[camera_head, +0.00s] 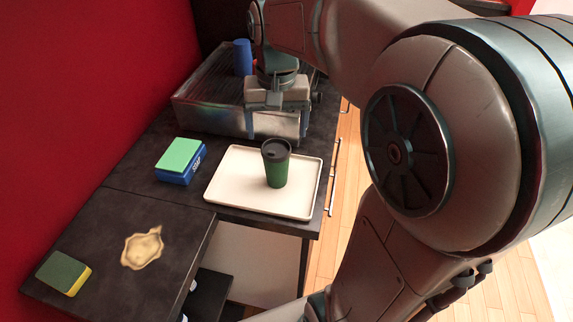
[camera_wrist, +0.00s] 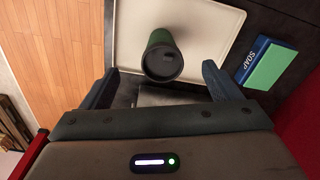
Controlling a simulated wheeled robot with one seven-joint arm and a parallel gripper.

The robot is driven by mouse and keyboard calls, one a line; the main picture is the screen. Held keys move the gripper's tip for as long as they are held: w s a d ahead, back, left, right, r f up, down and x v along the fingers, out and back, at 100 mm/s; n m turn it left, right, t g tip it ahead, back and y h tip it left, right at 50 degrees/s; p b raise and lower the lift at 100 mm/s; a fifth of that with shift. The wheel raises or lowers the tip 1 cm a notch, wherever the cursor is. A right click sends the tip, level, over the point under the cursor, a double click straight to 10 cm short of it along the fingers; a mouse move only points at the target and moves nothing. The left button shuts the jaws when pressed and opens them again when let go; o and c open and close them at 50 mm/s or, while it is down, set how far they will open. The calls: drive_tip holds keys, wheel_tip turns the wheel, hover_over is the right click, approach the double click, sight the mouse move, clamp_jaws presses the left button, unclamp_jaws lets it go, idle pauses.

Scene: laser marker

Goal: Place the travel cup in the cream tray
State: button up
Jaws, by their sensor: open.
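The travel cup (camera_head: 276,166), green with a dark lid, stands upright on the cream tray (camera_head: 228,183), right of its middle. In the wrist view the cup (camera_wrist: 162,58) shows from its lid end, with the tray (camera_wrist: 213,25) behind it. My gripper (camera_head: 275,118) is above and behind the tray in the head view. Its two fingers (camera_wrist: 160,83) are apart in the wrist view, with the cup beyond them. The gripper is open and empty, and it appears clear of the cup.
Left of the tray lies a blue soap box (camera_head: 174,175) with a green block (camera_head: 179,155) on top. A metal box (camera_head: 195,105) stands behind, with a blue cylinder (camera_head: 243,57). A sponge (camera_head: 64,273) and a tan spill (camera_head: 143,248) are on the front left of the dark counter (camera_head: 130,200).

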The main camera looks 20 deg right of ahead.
drive_tip(key=s+a+f+n+t, duration=0.1)
drive_tip(key=s+f, duration=0.2)
drive_tip(key=s, duration=0.3)
drive_tip(key=s+f+n+t, duration=0.1)
drive_tip(key=s+f+n, duration=0.1)
drive_tip(key=s, duration=0.4)
drive_tip(key=shift+s+a+f, duration=0.2)
drive_tip(key=shift+a+f, duration=0.15)
drive_tip(key=shift+f, duration=0.3)
